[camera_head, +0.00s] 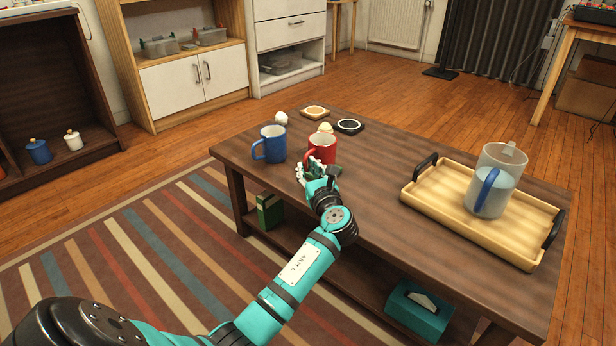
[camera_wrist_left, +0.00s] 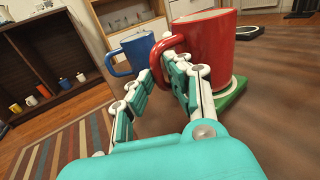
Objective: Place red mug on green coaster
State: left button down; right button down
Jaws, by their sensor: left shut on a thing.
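The red mug (camera_head: 323,148) is upright near the far left part of the low dark table (camera_head: 390,215); it also fills the upper right of the left wrist view (camera_wrist_left: 208,50). My left gripper (camera_head: 309,171) is shut on the mug's handle, its fingers also seen in the left wrist view (camera_wrist_left: 166,82). The green coaster (camera_wrist_left: 232,95), with a pale inner area, shows directly under the mug there. I cannot tell whether the mug's base touches it. In the head view the coaster is mostly hidden by mug and hand. My right gripper is out of view.
A blue mug (camera_head: 272,143) stands left of the red mug. Behind are a black coaster (camera_head: 349,126), a tan coaster (camera_head: 315,111) and small pale objects. A wooden tray (camera_head: 440,207) with a jug (camera_head: 494,180) occupies the table's right side.

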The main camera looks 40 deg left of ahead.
pick_arm(q)
jog(key=shift+r, duration=0.1)
jog(key=c, duration=1.2)
grip_release()
